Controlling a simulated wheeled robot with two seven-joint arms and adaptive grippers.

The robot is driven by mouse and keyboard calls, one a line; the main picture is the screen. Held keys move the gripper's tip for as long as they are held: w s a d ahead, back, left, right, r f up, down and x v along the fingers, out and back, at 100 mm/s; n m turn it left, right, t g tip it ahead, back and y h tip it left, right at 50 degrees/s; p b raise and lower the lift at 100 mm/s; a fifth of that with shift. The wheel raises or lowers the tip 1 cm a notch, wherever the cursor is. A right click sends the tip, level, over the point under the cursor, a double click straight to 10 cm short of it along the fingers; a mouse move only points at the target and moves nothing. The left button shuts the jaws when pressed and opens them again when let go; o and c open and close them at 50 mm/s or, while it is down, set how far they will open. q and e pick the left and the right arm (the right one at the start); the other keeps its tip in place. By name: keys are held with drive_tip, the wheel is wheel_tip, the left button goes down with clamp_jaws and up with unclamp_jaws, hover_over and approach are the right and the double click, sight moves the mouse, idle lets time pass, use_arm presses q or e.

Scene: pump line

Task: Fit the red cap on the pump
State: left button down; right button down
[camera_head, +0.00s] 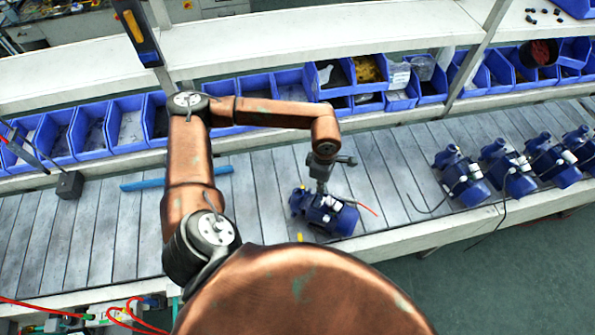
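A blue pump (335,216) with pale fittings lies on the slatted bench in the middle of the view. A thin red lead sticks out at its right and a small yellow piece shows at its lower edge. My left gripper (319,184) points down at the top of this pump, at or just above it. Its fingers are small and partly merge with the pump, so I cannot tell whether they are open or touching. I cannot make out a red cap on the pump or in the gripper. My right gripper is out of view.
Several more blue pumps (463,177) stand in a row at the right. Blue bins (87,132) line the back under a white shelf (250,45). A dark round container (540,54) holds something red.

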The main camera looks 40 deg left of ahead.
use_arm(q)
drive_tip(key=s+a+n+p, duration=0.1)
drive_tip(key=a+n+p, duration=0.35)
drive_tip(key=n, duration=0.75)
drive_tip(key=s+a+n+p, duration=0.25)
drive_tip(key=n+p, duration=0.25)
drive_tip(key=n, duration=0.6)
drive_tip(key=shift+w+a+f+b, duration=0.15)
drive_tip(key=shift+f+b, duration=0.35)
drive_tip(key=shift+f, duration=0.2)
drive_tip(key=shift+w+a+f+b, duration=0.1)
drive_tip(key=shift+w+f+b, duration=0.05)
drive_tip(key=shift+f+b, duration=0.5)
drive_tip(key=shift+w+a+f+b, duration=0.15)
drive_tip(key=shift+f+b, duration=0.25)
drive_tip(key=shift+f, duration=0.35)
drive_tip(key=shift+f+b, duration=0.5)
drive_tip(key=shift+f, duration=0.2)
